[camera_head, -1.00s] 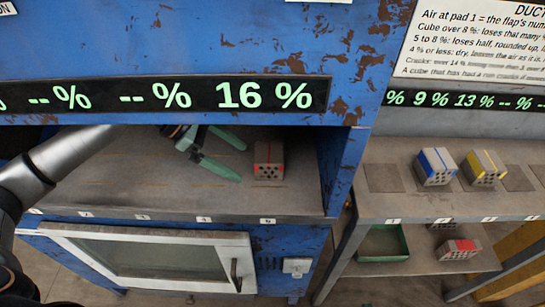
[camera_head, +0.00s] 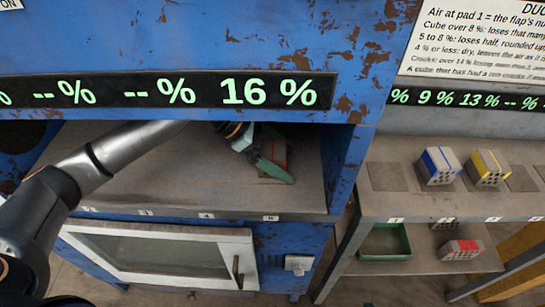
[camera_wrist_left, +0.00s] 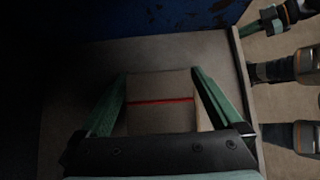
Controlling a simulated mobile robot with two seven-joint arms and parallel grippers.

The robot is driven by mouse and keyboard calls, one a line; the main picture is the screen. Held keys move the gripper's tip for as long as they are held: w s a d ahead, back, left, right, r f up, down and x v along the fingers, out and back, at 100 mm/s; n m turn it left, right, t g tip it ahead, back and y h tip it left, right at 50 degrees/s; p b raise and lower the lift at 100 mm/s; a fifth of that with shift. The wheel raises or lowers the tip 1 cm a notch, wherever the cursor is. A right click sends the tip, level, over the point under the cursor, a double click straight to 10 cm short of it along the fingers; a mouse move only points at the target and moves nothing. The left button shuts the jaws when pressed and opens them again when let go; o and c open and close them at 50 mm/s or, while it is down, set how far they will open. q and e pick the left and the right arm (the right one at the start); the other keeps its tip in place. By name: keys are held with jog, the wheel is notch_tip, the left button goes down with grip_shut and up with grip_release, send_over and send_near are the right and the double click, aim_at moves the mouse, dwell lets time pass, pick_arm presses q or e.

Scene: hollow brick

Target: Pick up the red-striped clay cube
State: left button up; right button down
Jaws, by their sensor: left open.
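The clay cube with a red stripe (camera_wrist_left: 162,115) sits on the floor of the blue machine's bay. In the head view this cube (camera_head: 278,152) is mostly hidden behind my left gripper (camera_head: 276,168). In the left wrist view my left gripper (camera_wrist_left: 160,76) is open, with one green finger on each side of the cube. Whether the fingers touch its sides I cannot tell. Green finger-like parts at the upper right edge of the left wrist view look like my right gripper (camera_wrist_left: 264,23), too small and dark to read.
The machine's side wall (camera_head: 340,165) stands close right of the cube. A display (camera_head: 170,93) above reads 16 %. A right-hand bench holds a blue-striped cube (camera_head: 438,165) and a yellow-striped cube (camera_head: 487,167). A red-marked brick (camera_head: 461,249) and a green tray (camera_head: 386,241) are below.

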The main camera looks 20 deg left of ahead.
pick_arm(q)
jog(key=shift+c, duration=0.4)
jog(key=c, duration=1.2)
jog(key=shift+r, duration=0.15)
